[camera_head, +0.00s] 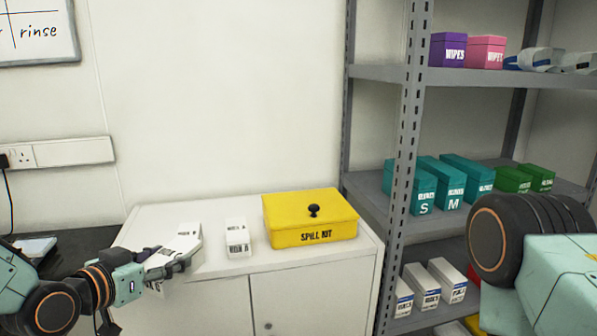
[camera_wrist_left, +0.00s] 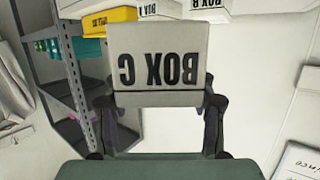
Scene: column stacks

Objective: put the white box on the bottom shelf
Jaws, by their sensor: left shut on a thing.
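My left gripper (camera_head: 180,266) is shut on a white box (camera_head: 158,258) in front of the white cabinet's left part. In the left wrist view the held white box (camera_wrist_left: 155,62) shows the label BOX C upside down, between the two fingers of the left gripper (camera_wrist_left: 158,108). Two more white boxes stand on the cabinet top, one (camera_head: 186,236) just behind the held box and one (camera_head: 237,239) beside the yellow box. The grey shelf rack (camera_head: 398,190) stands at the right; its lowest part is cut off by the frame. My right gripper is out of view.
A yellow spill kit box (camera_head: 310,220) sits on the right of the white cabinet (camera_head: 310,290). Several white boxes (camera_head: 427,286) stand on a low shelf, with teal boxes (camera_head: 425,186) above. My right arm covers part of the rack. A rack post stands near the cabinet.

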